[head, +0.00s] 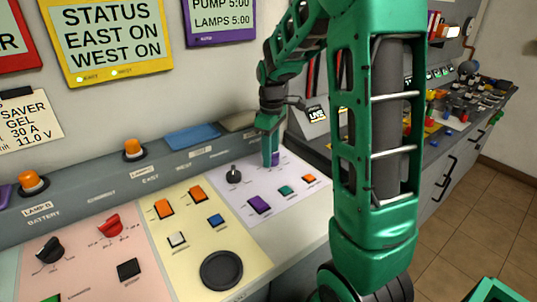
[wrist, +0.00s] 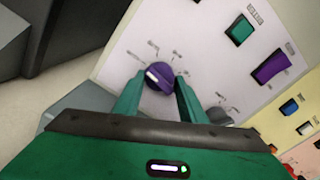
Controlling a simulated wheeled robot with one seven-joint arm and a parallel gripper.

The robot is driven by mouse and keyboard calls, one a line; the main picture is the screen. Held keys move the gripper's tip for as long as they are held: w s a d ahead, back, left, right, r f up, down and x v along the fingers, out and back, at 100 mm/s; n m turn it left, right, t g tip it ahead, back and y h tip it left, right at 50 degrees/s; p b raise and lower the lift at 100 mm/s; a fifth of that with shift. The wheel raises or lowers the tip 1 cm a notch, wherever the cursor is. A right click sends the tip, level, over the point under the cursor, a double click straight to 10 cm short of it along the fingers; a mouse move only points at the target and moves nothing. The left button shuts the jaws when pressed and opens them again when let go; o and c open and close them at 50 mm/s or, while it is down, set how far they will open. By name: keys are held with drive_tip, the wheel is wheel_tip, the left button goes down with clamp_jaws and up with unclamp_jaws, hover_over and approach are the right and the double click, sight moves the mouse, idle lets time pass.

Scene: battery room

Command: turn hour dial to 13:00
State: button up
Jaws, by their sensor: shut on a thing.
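A purple dial (wrist: 158,77) with a white pointer mark sits on the pale lilac panel (wrist: 205,50), in the wrist view. My gripper (wrist: 158,84) is shut on it, one green finger on each side. The marks around the dial are too small to read, so I cannot tell which value the pointer faces. In the head view my gripper (head: 270,150) reaches down to the panel's far end, and the purple dial (head: 276,158) shows partly behind its fingers. I cannot confirm from its lettering that this is the hour dial.
A black dial (head: 233,173) stands left of my gripper on the same panel. Purple (head: 259,204), green (head: 286,190) and orange (head: 309,179) buttons lie nearer. A yellow panel (head: 190,270) adjoins on the left. A grey raised ledge (head: 85,193) runs behind.

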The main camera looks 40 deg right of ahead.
drive_tip(key=shift+w+d+r+n, duration=0.1)
drive_tip(key=shift+d+n, duration=0.1)
drive_tip(key=shift+n, duration=0.2)
drive_tip(key=o, duration=1)
drive_tip(key=shift+a, duration=0.1)
wheel_tip(320, 180, up, 11)
drive_tip(key=shift+f, duration=0.2)
idle(0.3)
drive_tip(key=s+f+m, duration=0.2)
drive_tip(key=s+m, duration=0.2)
drive_tip(key=s, duration=0.5)
drive_tip(key=s+a+f+m, duration=0.1)
drive_tip(key=s+m, duration=0.4)
drive_tip(key=s, duration=0.5)
drive_tip(key=s+f+m, duration=0.4)
drive_tip(key=s, duration=0.6)
drive_tip(key=shift+s+a+f+m, duration=0.1)
drive_tip(key=shift+s+a+m, duration=0.1)
drive_tip(key=shift+m, duration=0.1)
